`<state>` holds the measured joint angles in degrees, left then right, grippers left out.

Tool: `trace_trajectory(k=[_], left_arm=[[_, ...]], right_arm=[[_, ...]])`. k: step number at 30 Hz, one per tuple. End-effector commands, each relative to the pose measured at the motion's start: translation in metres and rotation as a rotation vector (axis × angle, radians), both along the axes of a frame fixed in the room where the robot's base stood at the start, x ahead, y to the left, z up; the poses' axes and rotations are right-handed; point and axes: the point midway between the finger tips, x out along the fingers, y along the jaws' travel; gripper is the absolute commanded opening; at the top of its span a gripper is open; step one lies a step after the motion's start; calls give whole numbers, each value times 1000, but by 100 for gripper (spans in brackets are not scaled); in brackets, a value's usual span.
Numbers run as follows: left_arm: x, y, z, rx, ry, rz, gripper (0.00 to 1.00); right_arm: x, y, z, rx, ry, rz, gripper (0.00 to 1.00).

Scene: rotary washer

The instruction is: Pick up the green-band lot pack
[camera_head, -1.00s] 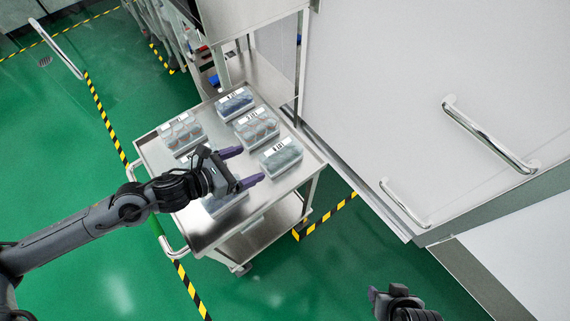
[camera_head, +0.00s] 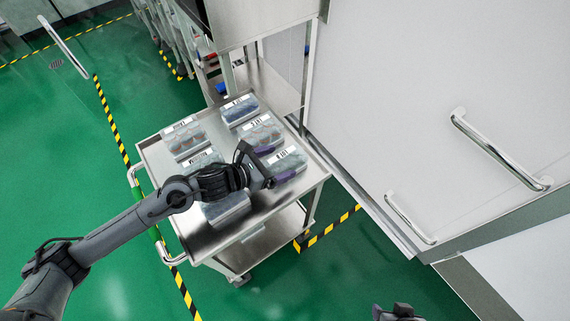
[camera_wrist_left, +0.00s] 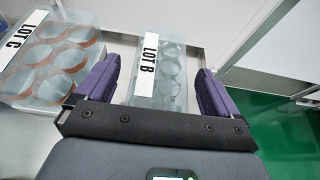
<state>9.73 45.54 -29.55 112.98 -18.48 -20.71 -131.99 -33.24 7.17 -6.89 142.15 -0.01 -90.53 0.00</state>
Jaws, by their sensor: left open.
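A clear pack labelled LOT B (camera_head: 290,157) lies at the right edge of the steel cart top, its contents grey-green. In the left wrist view the LOT B pack (camera_wrist_left: 172,75) lies between my purple fingertips, with gaps on both sides. My left gripper (camera_head: 275,164) is open above this pack, partly covering it; it also shows in the left wrist view (camera_wrist_left: 155,78). A LOT C pack (camera_wrist_left: 50,65) with orange-brown rings lies just left of it; it is behind it in the head view (camera_head: 262,130). My right gripper (camera_head: 392,312) is mostly cut off at the bottom edge.
A white cabinet wall with a handle (camera_head: 500,152) stands close to the cart's right.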

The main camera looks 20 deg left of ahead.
Motion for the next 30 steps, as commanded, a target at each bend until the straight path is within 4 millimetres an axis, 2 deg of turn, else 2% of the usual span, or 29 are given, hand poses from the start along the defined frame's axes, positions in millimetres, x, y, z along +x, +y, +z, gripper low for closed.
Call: trace_trajectory(k=[4,13,25,30], left_arm=[[11,-8,-5,-1,0,0,95],[12,-9,-6,1,0,0,95],[12,-9,-6,0,0,0,34],[12,-9,-5,-1,-1,0,33]], right_arm=[[0,1,-3,3,0,-2,54],[0,2,-3,8,1,-6,54],[0,2,-3,8,1,-6,54],[0,1,-3,5,1,-4,54]])
